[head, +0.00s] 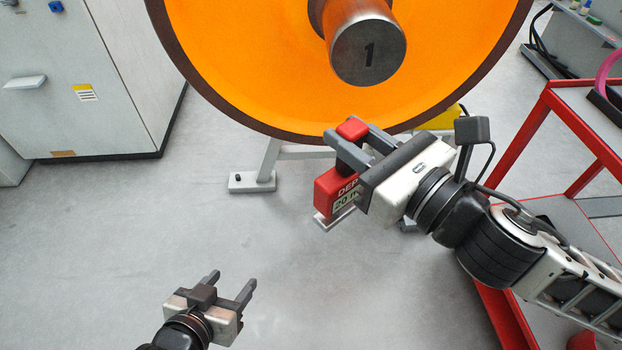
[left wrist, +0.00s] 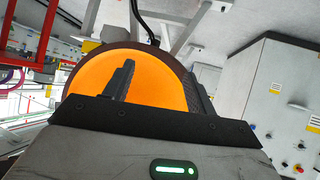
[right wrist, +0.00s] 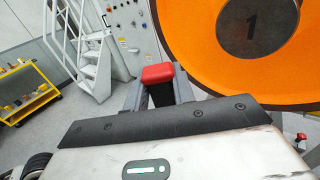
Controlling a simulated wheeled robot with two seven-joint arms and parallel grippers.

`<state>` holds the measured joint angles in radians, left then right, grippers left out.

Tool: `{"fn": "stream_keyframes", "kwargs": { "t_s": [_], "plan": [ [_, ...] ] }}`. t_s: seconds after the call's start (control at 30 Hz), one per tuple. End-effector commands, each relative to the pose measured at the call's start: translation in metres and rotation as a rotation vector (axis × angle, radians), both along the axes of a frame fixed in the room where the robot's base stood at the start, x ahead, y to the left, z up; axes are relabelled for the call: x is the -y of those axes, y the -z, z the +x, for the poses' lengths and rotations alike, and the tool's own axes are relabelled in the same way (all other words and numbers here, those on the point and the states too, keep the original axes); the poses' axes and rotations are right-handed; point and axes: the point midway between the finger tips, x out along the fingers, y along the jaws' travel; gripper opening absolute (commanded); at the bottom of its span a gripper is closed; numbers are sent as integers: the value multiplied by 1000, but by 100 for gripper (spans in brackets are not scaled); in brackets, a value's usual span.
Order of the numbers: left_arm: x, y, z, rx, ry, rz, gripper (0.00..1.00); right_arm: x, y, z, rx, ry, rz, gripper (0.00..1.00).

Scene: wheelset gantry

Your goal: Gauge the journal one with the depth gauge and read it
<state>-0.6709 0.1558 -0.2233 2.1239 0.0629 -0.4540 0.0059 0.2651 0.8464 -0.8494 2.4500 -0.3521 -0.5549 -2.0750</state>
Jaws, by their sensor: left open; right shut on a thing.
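Journal one (head: 369,52) is the grey steel shaft end marked "1" at the centre of the orange wheel (head: 250,70); its face also shows in the right wrist view (right wrist: 257,24). My right gripper (head: 352,140) is shut on the red depth gauge (head: 335,188), below the journal and apart from it. The gauge's display shows "20" with the rest cut off by the gripper. Its red top (right wrist: 158,73) shows between the fingers in the right wrist view. My left gripper (head: 228,285) is open and empty, low over the floor at the lower left.
A red-framed cart (head: 560,120) stands at the right, close to my right arm. A grey cabinet (head: 80,80) stands at the left. A stand foot (head: 252,182) is on the floor under the wheel. The floor at centre left is clear.

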Motion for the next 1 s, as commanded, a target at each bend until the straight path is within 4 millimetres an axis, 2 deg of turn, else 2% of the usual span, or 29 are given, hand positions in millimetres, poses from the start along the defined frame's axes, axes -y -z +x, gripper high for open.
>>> {"fn": "stream_keyframes", "kwargs": {
  "t_s": [0.17, 0.27, 0.4, 0.5, 0.6, 0.73, 0.87, 1.0],
  "plan": [
    [23, -46, 25, 147, 112, -43, 56, 0, -2, 0, 5, 0, 2, 0],
    [46, -88, 37, 273, 227, -88, 56, 0, -2, 0, 5, 0, 2, 0],
    [77, -146, 35, 428, 402, -158, 56, 0, -2, 0, 5, 0, 3, 0],
    [91, -176, 25, 498, 506, -201, 56, 0, -2, 0, 5, 0, 3, 0],
    [99, -193, 16, 535, 573, -229, 56, 0, -2, 0, 5, 0, 3, 0],
    [104, -201, 12, 553, 607, -246, 56, 0, -2, 0, 5, 0, 3, 0],
    [115, -203, 20, 556, 607, -251, 56, 0, -2, 0, 5, 0, 3, 0],
    [135, -203, 36, 557, 606, -253, 56, 0, -2, 0, 5, 0, 3, 0]
  ]
}}
